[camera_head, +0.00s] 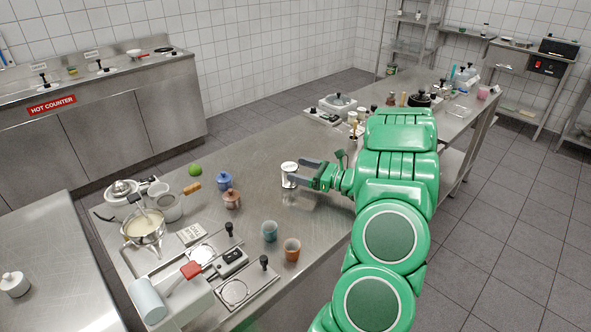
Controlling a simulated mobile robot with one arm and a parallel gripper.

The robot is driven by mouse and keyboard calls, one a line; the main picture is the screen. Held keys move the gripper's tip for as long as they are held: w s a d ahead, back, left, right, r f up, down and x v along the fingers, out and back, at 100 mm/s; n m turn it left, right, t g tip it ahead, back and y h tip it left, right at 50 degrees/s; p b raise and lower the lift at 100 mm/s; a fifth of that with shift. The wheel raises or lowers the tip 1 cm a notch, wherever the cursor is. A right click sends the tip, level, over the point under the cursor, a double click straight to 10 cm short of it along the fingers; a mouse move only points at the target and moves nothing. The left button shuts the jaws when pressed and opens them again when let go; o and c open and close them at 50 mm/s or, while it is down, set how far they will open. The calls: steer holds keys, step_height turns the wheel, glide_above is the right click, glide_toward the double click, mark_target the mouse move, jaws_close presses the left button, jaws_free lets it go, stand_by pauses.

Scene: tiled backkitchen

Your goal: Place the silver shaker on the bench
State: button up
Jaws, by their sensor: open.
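A small silver shaker (289,175) with a pale top stands upright on the steel bench (262,204), near the middle of the picture. My gripper (295,174) is low over the bench at the shaker. Its fingers are open and reach left, with their tips at the shaker's right side. I cannot tell whether the fingers touch the shaker. My green arm comes in from the bottom right and covers the bench's right edge behind the gripper.
A blue pot (224,181), a brown pot (232,199), a teal cup (269,231) and an orange cup (292,249) stand left of and in front of the shaker. Bare steel surrounds the shaker.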

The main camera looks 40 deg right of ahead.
steer(key=shift+v, duration=4.7)
